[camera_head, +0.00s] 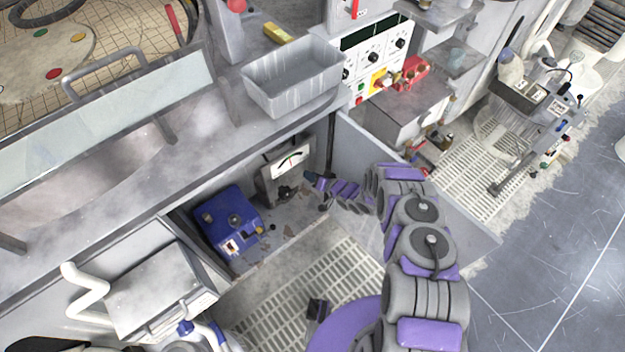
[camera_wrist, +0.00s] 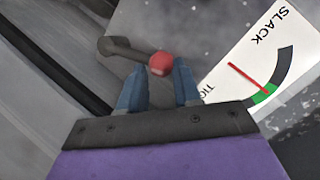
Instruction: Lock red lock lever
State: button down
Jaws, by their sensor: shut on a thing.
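In the wrist view, the lock lever shows as a dark grey bent arm (camera_wrist: 128,50) with a red rounded end (camera_wrist: 160,64). My gripper (camera_wrist: 160,82) has its two blue fingers on either side of the lever's red end and is shut on it. In the head view, my gripper (camera_head: 318,183) reaches into the open cabinet, just right of the grey gauge box (camera_head: 268,184). The lever cannot be made out there. The gauge face (camera_wrist: 240,75) reads SLACK at one end, with a red needle at the edge of its green band.
A blue box (camera_head: 222,222) stands left of the gauge in the cabinet. An open cabinet door (camera_head: 400,180) stands right, behind my arm. A grey bin (camera_head: 292,80) sits on the ledge above. A grated floor (camera_head: 310,285) lies in front.

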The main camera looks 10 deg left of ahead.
jog(key=shift+s+f, duration=0.1)
jog(key=shift+f, duration=0.1)
jog(key=c, duration=1.2)
grip_release()
jog(key=shift+o, duration=0.6)
jog(key=shift+a+f, duration=0.1)
jog(key=shift+f, duration=0.05)
jog(key=o, duration=0.4)
jog(key=shift+a, duration=0.15)
jog(key=s+d+r+p, duration=0.2)
jog(key=s+d, duration=0.1)
jog(key=s, duration=0.4)
jog(key=s+d+r+p, duration=0.3)
jog(key=s, duration=0.4)
jog(key=shift+s+d, duration=0.15)
jog(key=shift+s, duration=0.05)
jog(key=shift+c, duration=0.4)
